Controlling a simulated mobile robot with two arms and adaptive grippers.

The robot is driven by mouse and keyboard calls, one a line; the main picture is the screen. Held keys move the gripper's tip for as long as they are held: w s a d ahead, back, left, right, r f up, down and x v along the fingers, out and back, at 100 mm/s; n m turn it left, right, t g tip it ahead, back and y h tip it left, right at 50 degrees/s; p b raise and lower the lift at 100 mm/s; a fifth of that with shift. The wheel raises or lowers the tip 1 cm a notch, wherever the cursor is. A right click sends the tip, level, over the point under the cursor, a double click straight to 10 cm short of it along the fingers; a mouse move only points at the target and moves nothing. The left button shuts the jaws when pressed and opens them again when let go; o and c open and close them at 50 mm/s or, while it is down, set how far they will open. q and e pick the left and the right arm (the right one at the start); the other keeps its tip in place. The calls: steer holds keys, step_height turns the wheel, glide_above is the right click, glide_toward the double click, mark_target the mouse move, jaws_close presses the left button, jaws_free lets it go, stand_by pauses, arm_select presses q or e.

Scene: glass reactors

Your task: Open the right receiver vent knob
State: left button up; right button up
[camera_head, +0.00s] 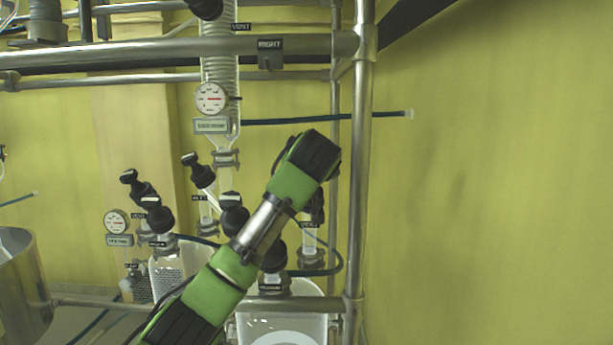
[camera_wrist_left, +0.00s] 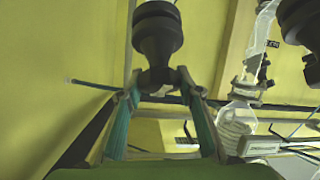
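In the head view a black knob (camera_head: 317,206), partly hidden by my left arm, stands above a small dark label at the right of the lower glassware; the label seems to read VENT. My left arm crosses from bottom left, and its gripper is hidden behind the wrist. In the left wrist view a black ribbed knob (camera_wrist_left: 157,35) fills the top middle. My left gripper (camera_wrist_left: 158,82) has its two teal-padded fingers apart, with the knob's narrower lower end between or just beyond the tips. Contact cannot be told. My right gripper is not in view.
Steel rails (camera_head: 180,47) and an upright post (camera_head: 356,190) frame the glassware. Several other black knobs, including one (camera_head: 233,214) beside my arm, stand close by. A gauge (camera_head: 211,98) hangs on the glass column. A dark hose (camera_head: 375,115) runs right. The wall at right is clear.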

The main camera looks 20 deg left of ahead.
arm_select(q)
steer(key=o, duration=0.4)
steer(key=v, duration=1.2)
steer(key=shift+s, duration=0.1)
